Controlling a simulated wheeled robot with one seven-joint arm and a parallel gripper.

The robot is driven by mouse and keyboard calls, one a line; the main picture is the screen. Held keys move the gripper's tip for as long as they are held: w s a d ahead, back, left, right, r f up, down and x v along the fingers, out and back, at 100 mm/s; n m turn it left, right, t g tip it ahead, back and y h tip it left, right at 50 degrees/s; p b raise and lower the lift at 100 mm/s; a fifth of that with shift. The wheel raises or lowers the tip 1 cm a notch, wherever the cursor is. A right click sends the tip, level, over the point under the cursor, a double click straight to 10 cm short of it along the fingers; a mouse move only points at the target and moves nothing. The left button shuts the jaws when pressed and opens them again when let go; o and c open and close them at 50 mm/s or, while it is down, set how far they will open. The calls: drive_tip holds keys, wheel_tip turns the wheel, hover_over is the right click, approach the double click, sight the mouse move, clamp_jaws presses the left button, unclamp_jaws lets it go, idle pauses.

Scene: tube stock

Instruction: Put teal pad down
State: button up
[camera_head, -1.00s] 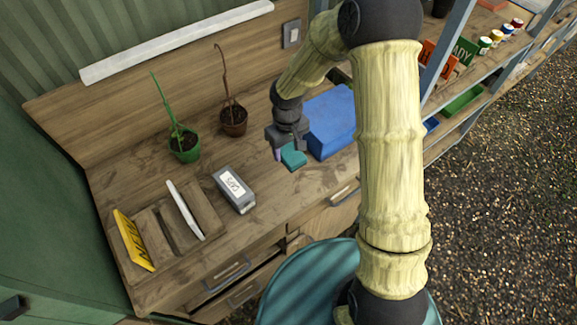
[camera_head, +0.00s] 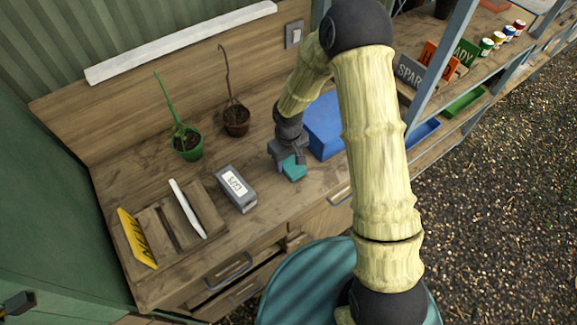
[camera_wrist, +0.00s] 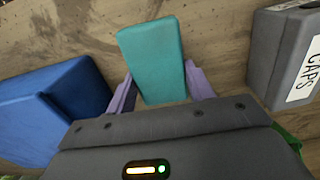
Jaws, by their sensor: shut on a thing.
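The teal pad (camera_head: 294,169) is a small block low over the wooden bench, between the blue box and the grey CAPS box. My gripper (camera_head: 287,166) is shut on it from above. In the wrist view the teal pad (camera_wrist: 152,60) sits between the two purple fingers of my gripper (camera_wrist: 160,92), one on each side. I cannot tell whether the pad's underside touches the bench (camera_head: 262,215).
The blue box (camera_head: 326,130) stands close to the right of the pad. The grey CAPS box (camera_head: 236,189) stands to the left. Bare bench lies in front of the pad.

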sight(288, 167)
drive_tip(key=shift+f+p, duration=0.45)
drive_tip(key=shift+f, duration=1.65)
drive_tip(key=shift+f, duration=0.1)
drive_tip(key=o, duration=0.9)
wheel_tip(288, 167, up, 12)
drive_tip(key=shift+r+b, duration=0.15)
drive_tip(key=shift+b, duration=1.05)
